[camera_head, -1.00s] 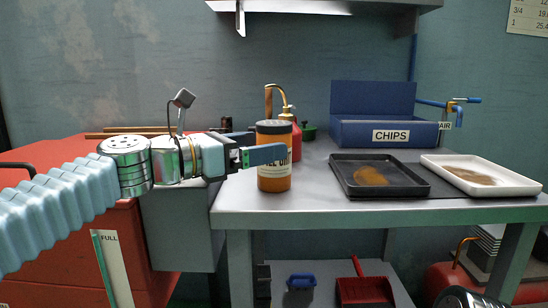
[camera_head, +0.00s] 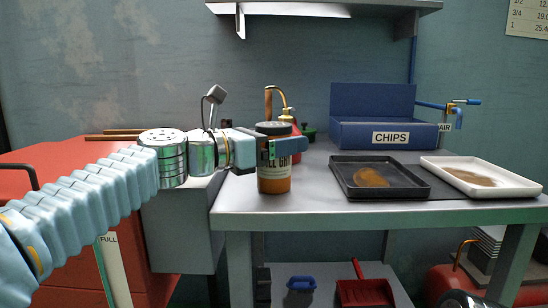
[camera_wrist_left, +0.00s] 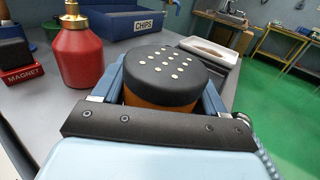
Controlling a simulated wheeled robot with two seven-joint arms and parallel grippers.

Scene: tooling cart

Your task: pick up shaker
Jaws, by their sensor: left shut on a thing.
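The shaker (camera_head: 274,181) is an orange jar with a pale label and a black lid. It stands upright at the left front of the grey metal table. My left gripper (camera_head: 277,150) reaches it from the left and is shut on its upper part. In the left wrist view the shaker's black lid (camera_wrist_left: 165,72), with several pale holes, sits between the two blue fingers. The label is partly hidden by a finger.
A red bottle with a brass top (camera_wrist_left: 77,50) stands close behind the shaker. A black tray (camera_head: 426,190) and a white tray (camera_head: 530,190) lie to the right. A blue CHIPS bin (camera_head: 345,133) stands at the back. A red cabinet (camera_head: 60,155) is at the left.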

